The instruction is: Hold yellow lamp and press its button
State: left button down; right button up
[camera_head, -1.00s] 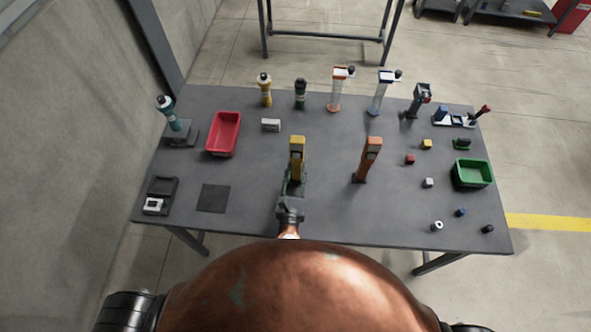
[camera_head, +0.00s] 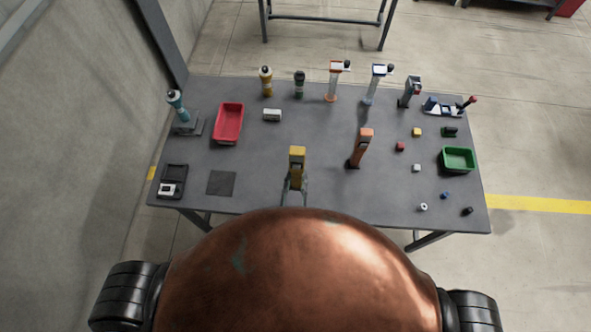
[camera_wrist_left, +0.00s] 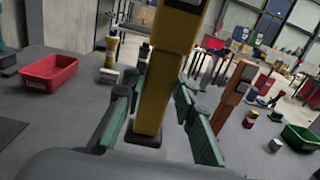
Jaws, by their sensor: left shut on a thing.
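The yellow lamp (camera_head: 297,157) is upright near the front middle of the table. My left gripper (camera_head: 295,182) is shut on its yellow body. In the left wrist view the lamp (camera_wrist_left: 156,95) stands between the green-sided fingers of my left gripper (camera_wrist_left: 158,112), and its top is cut off. I cannot tell whether its foot touches the table. I cannot make out its button. My right gripper is not in view.
An orange lamp (camera_head: 361,148) stands to the right. A red bin (camera_head: 228,139) is at the left and a green bin (camera_head: 458,168) at the right. A dark square mat (camera_head: 221,183) lies left of the yellow lamp. Several bottles and tools line the back.

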pick_arm(q)
jog(key=shift+s+r, duration=0.1)
dwell(0.3)
jog(key=w+a+p, duration=0.1)
jog(key=w, duration=1.3)
jog(key=shift+a, duration=0.15)
dwell(1.6)
dwell(0.4)
notch_tip(320, 180, down, 12)
jog(key=b, duration=1)
jog(key=shift+r, duration=0.15)
dwell(2.3)
